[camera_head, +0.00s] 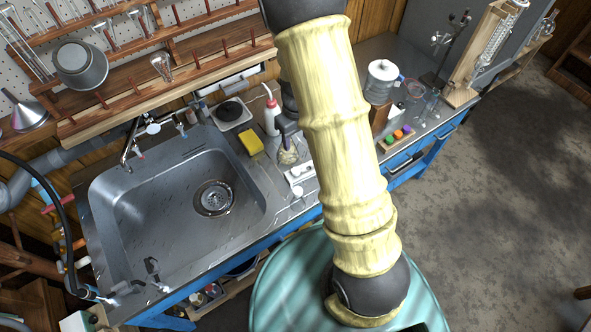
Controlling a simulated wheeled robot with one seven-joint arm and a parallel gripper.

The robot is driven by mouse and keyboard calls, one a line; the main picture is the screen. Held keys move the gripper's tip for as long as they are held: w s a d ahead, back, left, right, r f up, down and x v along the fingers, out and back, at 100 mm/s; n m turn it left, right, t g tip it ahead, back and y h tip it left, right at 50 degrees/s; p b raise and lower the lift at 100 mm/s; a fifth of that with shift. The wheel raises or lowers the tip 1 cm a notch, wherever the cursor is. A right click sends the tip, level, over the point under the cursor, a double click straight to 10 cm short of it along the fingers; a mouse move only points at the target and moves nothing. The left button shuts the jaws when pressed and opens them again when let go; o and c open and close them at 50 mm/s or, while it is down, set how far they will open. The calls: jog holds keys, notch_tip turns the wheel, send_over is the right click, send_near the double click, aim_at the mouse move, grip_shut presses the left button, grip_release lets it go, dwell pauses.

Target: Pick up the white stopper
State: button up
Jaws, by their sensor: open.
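A small round white piece (298,192), which looks like the white stopper, sits on the metal counter near its front edge, right of the sink. It is too small to make out in detail. My gripper (286,132) shows as a dark shape partly hidden behind my yellow-sleeved arm. It is open, above or beside a glass flask (288,156), and farther back on the counter than the white piece. I cannot tell whether it touches the flask.
A metal sink (190,195) fills the left. Glassware and a rack of coloured blocks (397,137) are on the right. My arm hides the middle counter.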

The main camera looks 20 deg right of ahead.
jog(key=shift+w+f, duration=0.35)
jog(key=shift+f, duration=0.2)
jog(key=shift+f, duration=0.15)
jog(key=p, duration=0.2)
send_over(295, 170)
jog(key=f, duration=1.2)
jog(key=shift+s+d, duration=0.1)
jog(key=shift+s, duration=0.15)
jog(key=shift+w+f+p, duration=0.2)
jog(key=shift+f+p, duration=0.6)
jog(key=shift+f, duration=1.75)
jog(key=shift+c, duration=0.4)
